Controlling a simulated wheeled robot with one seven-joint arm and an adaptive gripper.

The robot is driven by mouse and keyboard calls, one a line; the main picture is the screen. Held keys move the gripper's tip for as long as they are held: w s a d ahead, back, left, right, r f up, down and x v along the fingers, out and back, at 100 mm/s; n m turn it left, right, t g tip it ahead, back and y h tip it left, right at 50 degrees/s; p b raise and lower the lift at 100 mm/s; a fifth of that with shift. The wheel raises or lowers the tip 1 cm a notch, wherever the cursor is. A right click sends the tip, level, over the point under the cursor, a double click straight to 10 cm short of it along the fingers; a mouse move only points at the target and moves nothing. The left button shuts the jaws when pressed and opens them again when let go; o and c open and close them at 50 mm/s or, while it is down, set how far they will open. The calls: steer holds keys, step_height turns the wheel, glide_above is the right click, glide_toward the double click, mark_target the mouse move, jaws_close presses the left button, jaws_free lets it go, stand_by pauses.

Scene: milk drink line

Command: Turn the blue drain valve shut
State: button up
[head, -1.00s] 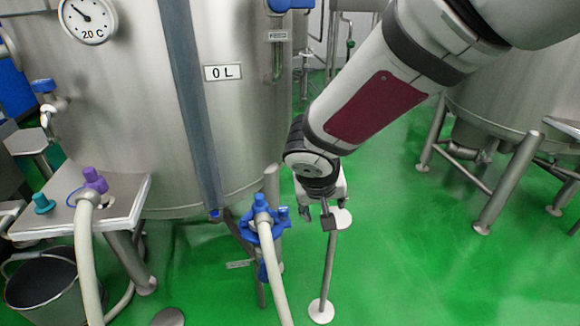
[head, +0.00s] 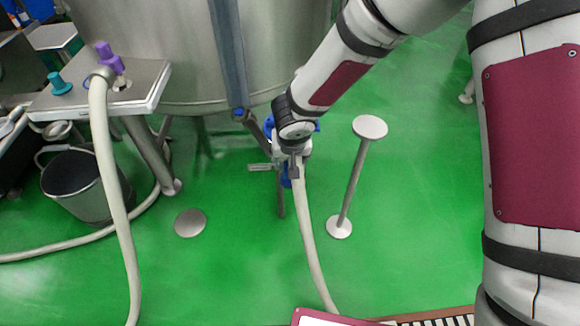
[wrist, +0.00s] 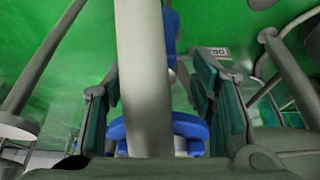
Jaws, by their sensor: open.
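A blue fitting with a pale hose (head: 307,220) hangs low at the front of the steel tank. My gripper (head: 292,162) is in front of it and hides most of it. A blue part, likely the drain valve's handle (head: 286,178), shows just below my gripper. In the wrist view my gripper (wrist: 158,82) is open, with a green-padded finger on each side. The hose (wrist: 145,70) crosses the view between the fingers. Blue parts show behind the hose, one upper (wrist: 169,32) and one lower (wrist: 188,128). I cannot tell whether a finger touches anything.
A post with a round white top (head: 369,127) stands right of the hose. A small grey tag (head: 260,167) sits beside the valve. At left are a steel table (head: 140,88), a dark bucket (head: 75,185) and another hose (head: 115,200). The green floor between is mostly clear.

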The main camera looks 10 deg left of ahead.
steer(key=shift+b+x, duration=0.45)
steer(key=shift+x, duration=2.25)
steer(key=shift+c, duration=0.6)
steer(key=shift+w, duration=0.1)
jaws_close()
